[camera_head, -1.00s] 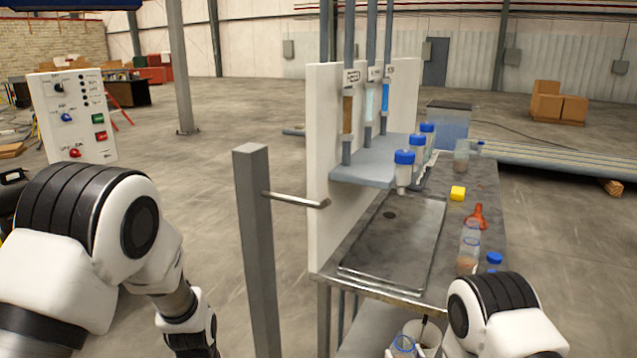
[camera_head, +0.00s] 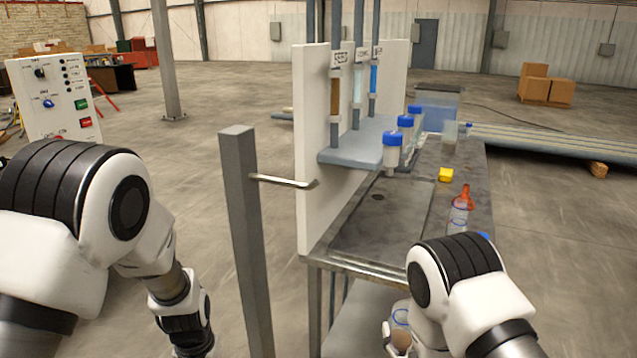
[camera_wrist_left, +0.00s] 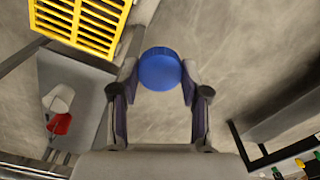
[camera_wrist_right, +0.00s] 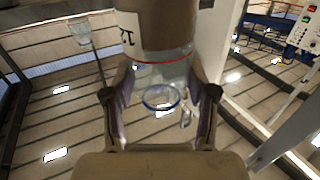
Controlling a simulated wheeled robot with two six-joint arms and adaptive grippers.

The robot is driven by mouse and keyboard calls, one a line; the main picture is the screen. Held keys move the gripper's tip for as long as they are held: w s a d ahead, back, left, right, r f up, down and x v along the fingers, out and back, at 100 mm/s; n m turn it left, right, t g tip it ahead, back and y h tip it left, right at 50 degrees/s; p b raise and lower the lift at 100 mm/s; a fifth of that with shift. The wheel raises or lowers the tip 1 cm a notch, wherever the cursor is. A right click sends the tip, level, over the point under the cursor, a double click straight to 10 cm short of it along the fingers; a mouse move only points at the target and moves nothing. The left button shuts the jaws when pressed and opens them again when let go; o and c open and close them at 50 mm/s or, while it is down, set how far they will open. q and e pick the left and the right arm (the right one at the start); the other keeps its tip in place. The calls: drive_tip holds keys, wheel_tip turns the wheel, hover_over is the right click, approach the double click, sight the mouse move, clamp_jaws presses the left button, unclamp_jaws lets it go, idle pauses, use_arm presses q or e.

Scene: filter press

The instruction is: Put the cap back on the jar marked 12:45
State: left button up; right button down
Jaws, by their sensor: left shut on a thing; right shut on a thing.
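My right gripper (camera_wrist_right: 162,108) is shut on a clear jar (camera_wrist_right: 162,70) with brown contents, a red line and a blue ring at its open mouth. In the head view this jar (camera_head: 401,341) is low, in front of the table, partly hidden by my right arm. A dark mark shows on its side, but I cannot read a time. My left gripper (camera_wrist_left: 160,88) is shut on a round blue cap (camera_wrist_left: 160,68), held above the floor. In the head view, my left wrist is at the bottom edge; the cap is not visible there.
The table (camera_head: 345,240) holds a clear jar (camera_head: 458,212), an orange-red funnel (camera_head: 466,196) and a yellow block (camera_head: 445,174). A grey post (camera_head: 246,240) with a handle (camera_head: 285,181) stands between my arms.

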drive_tip(key=s+a+f+n+g+y, duration=0.2)
drive_tip(key=s+a+n+g+y, duration=0.2)
drive_tip(key=s+a+n+y, duration=0.4)
drive_tip(key=s+a+y, duration=0.2)
drive_tip(key=a+y, duration=0.1)
drive_tip(key=a, duration=0.3)
drive_tip(key=shift+s+a+y, duration=0.2)
drive_tip(key=shift+s+y, duration=0.1)
drive_tip(key=shift+s, duration=0.05)
drive_tip(key=w+d+m+t+h, duration=0.1)
drive_tip(key=w+d+m+h, duration=0.1)
drive_tip(key=w+d+h, duration=0.1)
drive_tip(key=w+d+r+m+t+h, duration=0.1)
drive_tip(key=w+d+m+h, duration=0.2)
drive_tip(key=d, duration=0.3)
drive_tip(key=w+d+r+m+t+h, duration=0.1)
drive_tip(key=w+d+m+t+h, duration=0.1)
drive_tip(key=w+d+m+h, duration=0.1)
drive_tip(key=shift+w+d+h, duration=0.45)
drive_tip(key=shift+d+h, duration=0.2)
drive_tip(key=shift+w+d+h, duration=0.45)
drive_tip(key=shift+d+h, duration=0.15)
drive_tip(key=shift+h, duration=0.05)
drive_tip(key=shift+s, duration=0.1)
